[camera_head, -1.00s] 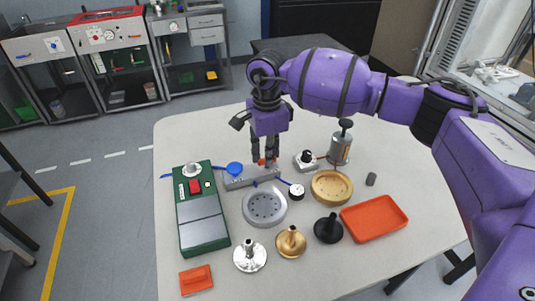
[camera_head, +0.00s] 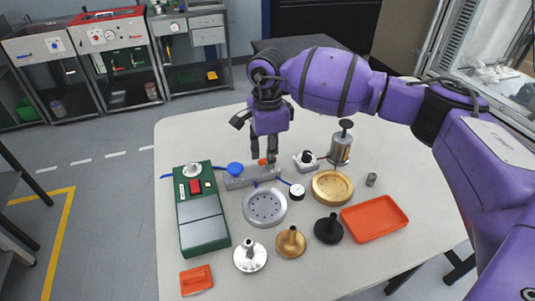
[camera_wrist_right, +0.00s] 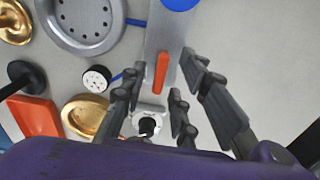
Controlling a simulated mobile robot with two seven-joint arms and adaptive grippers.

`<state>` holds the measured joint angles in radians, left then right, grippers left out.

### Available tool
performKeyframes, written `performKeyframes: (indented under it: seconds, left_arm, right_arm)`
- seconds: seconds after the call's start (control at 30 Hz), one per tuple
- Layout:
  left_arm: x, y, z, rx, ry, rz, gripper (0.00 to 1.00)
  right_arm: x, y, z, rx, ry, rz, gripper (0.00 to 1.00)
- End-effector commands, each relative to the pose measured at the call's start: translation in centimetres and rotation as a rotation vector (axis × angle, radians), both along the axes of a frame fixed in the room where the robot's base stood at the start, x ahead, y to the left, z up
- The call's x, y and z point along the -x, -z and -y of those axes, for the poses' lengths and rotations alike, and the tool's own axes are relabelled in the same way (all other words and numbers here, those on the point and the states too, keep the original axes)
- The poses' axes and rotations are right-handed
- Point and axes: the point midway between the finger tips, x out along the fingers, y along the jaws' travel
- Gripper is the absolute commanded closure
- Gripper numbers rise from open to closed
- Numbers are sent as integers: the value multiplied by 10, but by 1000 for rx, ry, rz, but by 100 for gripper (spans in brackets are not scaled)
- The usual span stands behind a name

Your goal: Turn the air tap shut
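The air tap's orange lever (camera_head: 262,162) sits at the right end of a grey block (camera_head: 236,183) on the table. In the right wrist view the lever (camera_wrist_right: 161,72) points roughly along the block's length. My right gripper (camera_head: 265,157) hangs over that end of the block, pointing down. In the wrist view its fingers (camera_wrist_right: 160,80) are spread, one set on each side of the lever, with visible gaps. I cannot tell how far above the lever the fingertips are. My left gripper is in neither view.
A blue round knob (camera_head: 235,169) is on the block. A white gauge (camera_head: 297,191), a black-knobbed white fitting (camera_head: 306,160) and a gold ring (camera_head: 332,187) stand close by. A green box (camera_head: 202,213) is left, an orange tray (camera_head: 374,218) right. Several flanged parts stand in front.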

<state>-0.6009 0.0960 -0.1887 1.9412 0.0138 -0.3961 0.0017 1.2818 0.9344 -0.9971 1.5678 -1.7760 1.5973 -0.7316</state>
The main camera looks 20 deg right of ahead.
Motion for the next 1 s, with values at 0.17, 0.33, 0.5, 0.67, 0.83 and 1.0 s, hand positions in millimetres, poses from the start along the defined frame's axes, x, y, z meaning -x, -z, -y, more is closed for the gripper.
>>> performKeyframes:
  seconds: [0.17,0.33,0.5,0.67,0.83,1.0]
  left_arm:
    - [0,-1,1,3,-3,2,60]
    - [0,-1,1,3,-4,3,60]
    - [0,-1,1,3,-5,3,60]
    - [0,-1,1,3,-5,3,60]
    - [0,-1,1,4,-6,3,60]
    - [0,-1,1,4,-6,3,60]
  right_arm:
    - [-2,-28,0,-1,0,7,72]
    - [-1,-66,0,0,0,7,72]
    - [-1,-97,0,-1,0,6,72]
    - [-1,-113,0,0,0,3,72]
    - [0,-118,0,0,1,2,72]
    - [0,-118,0,0,1,2,72]
